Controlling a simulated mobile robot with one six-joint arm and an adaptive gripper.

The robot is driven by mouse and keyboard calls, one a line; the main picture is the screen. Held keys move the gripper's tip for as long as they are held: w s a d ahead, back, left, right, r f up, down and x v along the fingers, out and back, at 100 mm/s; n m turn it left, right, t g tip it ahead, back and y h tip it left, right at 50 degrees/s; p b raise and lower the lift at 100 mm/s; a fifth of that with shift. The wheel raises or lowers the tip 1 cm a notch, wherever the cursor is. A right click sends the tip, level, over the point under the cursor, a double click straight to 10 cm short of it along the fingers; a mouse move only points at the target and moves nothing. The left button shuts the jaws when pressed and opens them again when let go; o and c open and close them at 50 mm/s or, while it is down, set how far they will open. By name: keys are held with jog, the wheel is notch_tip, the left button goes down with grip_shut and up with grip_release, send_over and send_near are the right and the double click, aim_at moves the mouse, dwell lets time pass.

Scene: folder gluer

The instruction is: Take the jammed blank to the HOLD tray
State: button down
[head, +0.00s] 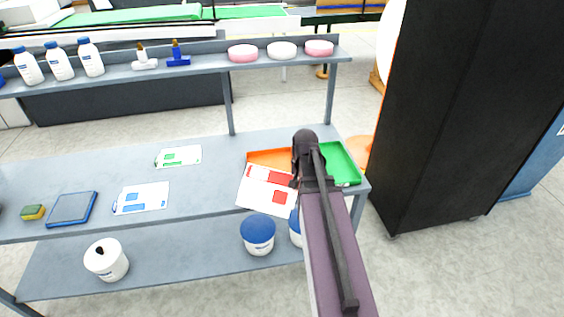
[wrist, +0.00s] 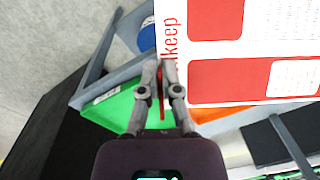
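A white and red blank (head: 268,189), with part of a red word ending "keep" along its edge, is also large in the wrist view (wrist: 215,75). My gripper (head: 294,182) is shut on the edge of this blank; the fingertips (wrist: 162,75) pinch it in the wrist view. The blank appears held over the bench front, partly overlapping an orange tray (head: 268,156) in the picture. A green tray (head: 341,165) lies at the bench's right end, partly behind my arm. A white label on the green tray (wrist: 112,113) is too small to read, so which tray is HOLD cannot be told.
Flat green-and-white (head: 180,156) and blue-and-white (head: 142,198) blanks lie on the grey bench (head: 205,195). A shelf (head: 200,66) with bottles and tape rolls runs behind. Lidded tubs (head: 257,234) stand below. A tall black cabinet (head: 455,120) stands right of the bench.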

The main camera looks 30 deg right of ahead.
jog(key=shift+w+d+f+m, duration=0.1)
jog(key=shift+w+f+m, duration=0.05)
jog(key=shift+w+m, duration=0.55)
jog(key=w+m+t+y+b, duration=0.1)
jog(key=w+m+y, duration=0.4)
jog(key=w+m, duration=0.6)
jog(key=shift+d+b, duration=0.3)
jog(key=shift+b, duration=0.35)
jog(key=shift+f+b, duration=5.5)
jog(key=shift+b, duration=0.1)
